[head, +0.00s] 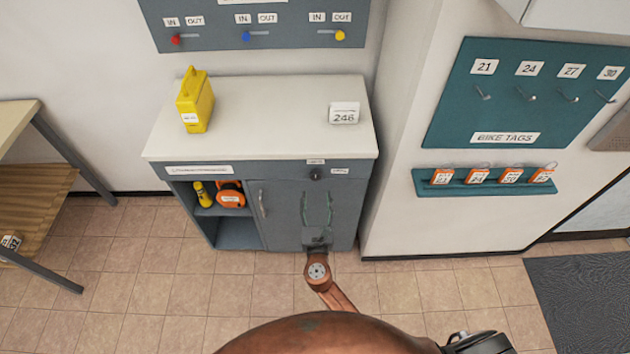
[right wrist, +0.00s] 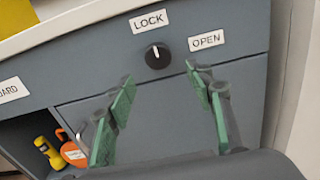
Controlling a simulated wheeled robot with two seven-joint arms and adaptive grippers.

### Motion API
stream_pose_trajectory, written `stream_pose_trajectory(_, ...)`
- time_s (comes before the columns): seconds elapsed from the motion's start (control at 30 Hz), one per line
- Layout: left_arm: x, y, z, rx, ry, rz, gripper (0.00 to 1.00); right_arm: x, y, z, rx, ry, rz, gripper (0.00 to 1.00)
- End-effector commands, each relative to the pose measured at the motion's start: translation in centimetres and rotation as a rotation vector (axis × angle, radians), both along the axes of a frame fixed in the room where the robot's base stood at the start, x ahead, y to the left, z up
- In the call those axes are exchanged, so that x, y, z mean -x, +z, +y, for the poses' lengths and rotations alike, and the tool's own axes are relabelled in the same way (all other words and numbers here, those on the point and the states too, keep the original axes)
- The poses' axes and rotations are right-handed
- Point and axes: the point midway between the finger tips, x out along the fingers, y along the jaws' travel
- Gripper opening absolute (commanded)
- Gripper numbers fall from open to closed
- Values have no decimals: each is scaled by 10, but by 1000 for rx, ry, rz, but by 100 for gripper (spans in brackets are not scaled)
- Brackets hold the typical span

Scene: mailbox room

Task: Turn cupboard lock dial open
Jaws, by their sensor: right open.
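The black round lock dial (head: 315,175) sits on the grey front of the cupboard (head: 281,206), under the white top's edge. In the right wrist view the dial (right wrist: 157,58) has a white mark pointing up, toward the LOCK label (right wrist: 148,21). The OPEN label (right wrist: 206,40) is to its right. My right gripper (head: 316,196) is open and empty in front of the cupboard door, just below the dial. In the right wrist view its green-padded fingers (right wrist: 158,77) are spread below and to either side of the dial, apparently not touching it. My left gripper is not in view.
A yellow case (head: 196,100) and a 246 sign (head: 344,113) stand on the cupboard top. The white wall (head: 410,215) stands close on the cupboard's right. The floor in front is clear.

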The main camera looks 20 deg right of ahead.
Motion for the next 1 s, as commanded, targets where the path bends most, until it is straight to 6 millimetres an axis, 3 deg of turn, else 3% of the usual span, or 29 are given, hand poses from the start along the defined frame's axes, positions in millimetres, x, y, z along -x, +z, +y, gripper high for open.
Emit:
stream_pose_trajectory(0.3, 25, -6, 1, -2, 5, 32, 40, -42, 4, -10, 14, 0, -8, 49)
stream_pose_trajectory(0.5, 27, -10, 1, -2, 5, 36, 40, -66, 4, -17, 12, 1, -7, 49)
stream_pose_trajectory(0.9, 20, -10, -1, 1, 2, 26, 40, -74, 4, -20, 11, 1, -5, 49)
stream_pose_trajectory(1.0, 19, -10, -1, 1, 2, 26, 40, -74, 4, -20, 10, 1, -5, 42)
